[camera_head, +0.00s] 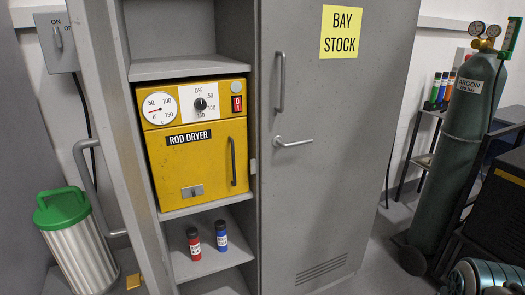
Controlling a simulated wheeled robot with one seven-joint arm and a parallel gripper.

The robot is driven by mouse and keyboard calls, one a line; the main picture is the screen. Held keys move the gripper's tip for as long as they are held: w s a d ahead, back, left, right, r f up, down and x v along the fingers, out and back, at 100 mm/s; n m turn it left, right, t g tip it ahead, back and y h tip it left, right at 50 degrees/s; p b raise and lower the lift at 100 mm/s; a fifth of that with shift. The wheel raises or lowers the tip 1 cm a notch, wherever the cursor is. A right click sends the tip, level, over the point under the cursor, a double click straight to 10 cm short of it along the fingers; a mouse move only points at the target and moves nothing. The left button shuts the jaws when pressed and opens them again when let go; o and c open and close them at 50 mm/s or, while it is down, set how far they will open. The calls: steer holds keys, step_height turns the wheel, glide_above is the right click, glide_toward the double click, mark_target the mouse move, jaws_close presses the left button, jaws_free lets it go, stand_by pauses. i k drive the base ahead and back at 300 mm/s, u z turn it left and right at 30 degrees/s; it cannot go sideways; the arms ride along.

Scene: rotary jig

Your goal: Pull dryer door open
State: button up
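The yellow rod dryer (165,145) stands on a shelf inside the grey cabinet, left of centre. Its yellow door (195,170) looks shut, with a dark vertical handle (233,162) near the right edge and a small metal latch plate (192,191) low on the front. A round gauge (159,108), a dial (200,104) and a red switch (237,104) sit above the door. My gripper is not in view.
The grey cabinet door (340,170) with a "BAY STOCK" note fills the middle right. Another door panel (105,120) with a curved handle stands at left. Red and blue bottles (194,243) stand below the dryer. A green-lidded bin (75,240) is at left, an argon cylinder (460,140) at right.

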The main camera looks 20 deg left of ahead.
mark_target(213, 154)
steer(key=u, duration=0.6)
steer(key=i, duration=0.85)
steer(key=u, duration=0.9)
